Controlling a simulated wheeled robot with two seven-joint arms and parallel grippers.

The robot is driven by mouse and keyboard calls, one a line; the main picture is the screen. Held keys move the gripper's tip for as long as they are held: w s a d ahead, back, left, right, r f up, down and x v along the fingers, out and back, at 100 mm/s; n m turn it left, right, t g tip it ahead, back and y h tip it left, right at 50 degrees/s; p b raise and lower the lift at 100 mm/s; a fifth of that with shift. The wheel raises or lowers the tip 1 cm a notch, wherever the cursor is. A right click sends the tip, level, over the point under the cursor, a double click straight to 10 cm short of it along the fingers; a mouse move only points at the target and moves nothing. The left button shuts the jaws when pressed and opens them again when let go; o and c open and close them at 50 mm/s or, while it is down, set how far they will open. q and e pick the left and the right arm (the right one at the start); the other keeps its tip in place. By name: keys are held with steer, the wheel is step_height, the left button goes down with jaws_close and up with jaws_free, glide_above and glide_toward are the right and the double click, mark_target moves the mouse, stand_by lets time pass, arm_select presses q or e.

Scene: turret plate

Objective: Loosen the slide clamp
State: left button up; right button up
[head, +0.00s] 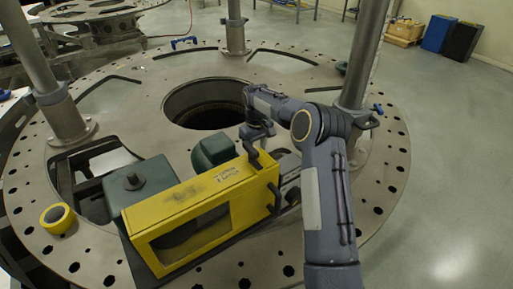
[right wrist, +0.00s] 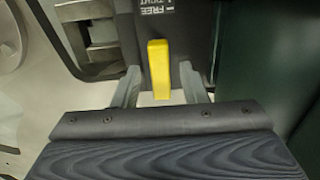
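The slide clamp shows in the right wrist view as a yellow lever (right wrist: 159,69) on a dark body, below a label that includes the word FREE. My right gripper (right wrist: 160,84) is open, with one finger on each side of the lever and a visible gap on both sides. The lever cannot be made out in the head view. My left gripper is not in view.
The round metal plate (head: 130,85) has a large centre hole and several upright posts, one post (head: 362,55) close beside my right arm. Dark green housings (head: 140,185) adjoin the machine. A yellow tape roll (head: 57,217) lies at the left.

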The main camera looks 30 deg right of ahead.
jaws_close()
steer(key=shift+n, duration=0.4)
steer(key=n, duration=0.3)
steer(key=shift+n, duration=0.3)
steer(key=n, duration=0.4)
steer(key=shift+n+p, duration=0.3)
steer(key=n, duration=0.4)
steer(key=shift+n+p, duration=0.35)
steer(key=shift+n, duration=2.15)
